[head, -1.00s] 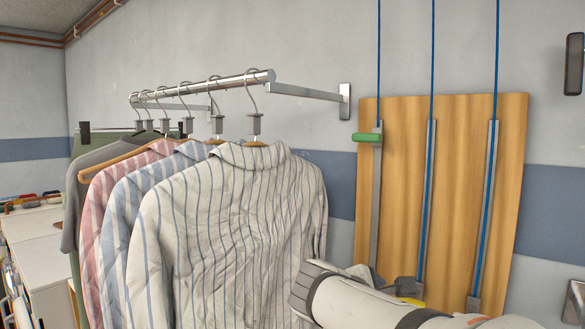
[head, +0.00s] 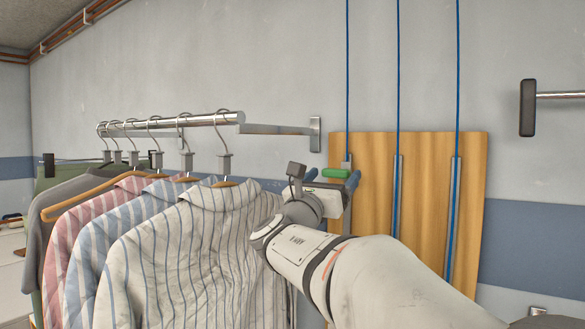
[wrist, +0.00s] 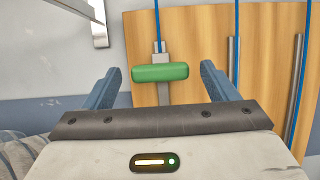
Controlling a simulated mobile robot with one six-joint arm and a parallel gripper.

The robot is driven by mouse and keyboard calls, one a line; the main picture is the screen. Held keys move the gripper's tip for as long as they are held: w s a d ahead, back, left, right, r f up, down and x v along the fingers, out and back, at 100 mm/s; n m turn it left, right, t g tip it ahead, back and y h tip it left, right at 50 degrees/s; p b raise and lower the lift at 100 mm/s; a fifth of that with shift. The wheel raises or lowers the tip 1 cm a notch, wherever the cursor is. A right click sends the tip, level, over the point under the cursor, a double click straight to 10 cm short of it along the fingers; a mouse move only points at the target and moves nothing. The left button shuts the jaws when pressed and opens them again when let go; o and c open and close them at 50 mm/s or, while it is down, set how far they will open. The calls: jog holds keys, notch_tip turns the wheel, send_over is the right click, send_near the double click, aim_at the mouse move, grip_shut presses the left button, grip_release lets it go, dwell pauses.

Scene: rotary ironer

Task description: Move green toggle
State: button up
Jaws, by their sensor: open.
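The green toggle (head: 335,173) is a short horizontal bar at the top of the leftmost metal track on a wooden wall board (head: 365,155). In the wrist view the green toggle (wrist: 160,72) lies ahead, between my two blue fingers. My gripper (wrist: 157,80) is open, one finger to the left of the toggle and one to the right, with gaps on both sides. In the head view my gripper (head: 338,182) is up at the toggle and hides part of the track below. I cannot tell how deep the toggle sits between the fingers.
Striped shirts (head: 190,235) hang on a metal rail (head: 175,121) left of my arm, close to it. A rail bracket (head: 315,134) juts from the wall left of the board. Two more metal tracks with blue cords (head: 398,80) run to the right.

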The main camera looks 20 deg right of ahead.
jog(key=shift+x, duration=1.3)
jog(key=c, duration=1.3)
jog(key=shift+a, duration=0.25)
jog(key=shift+c, duration=0.4)
jog(key=shift+s+d+f, duration=0.1)
jog(key=shift+s+d, duration=0.05)
notch_tip(320, 180, down, 34)
jog(key=b, duration=2.8)
jog(key=shift+f+b, duration=0.25)
jog(key=shift+b, duration=0.15)
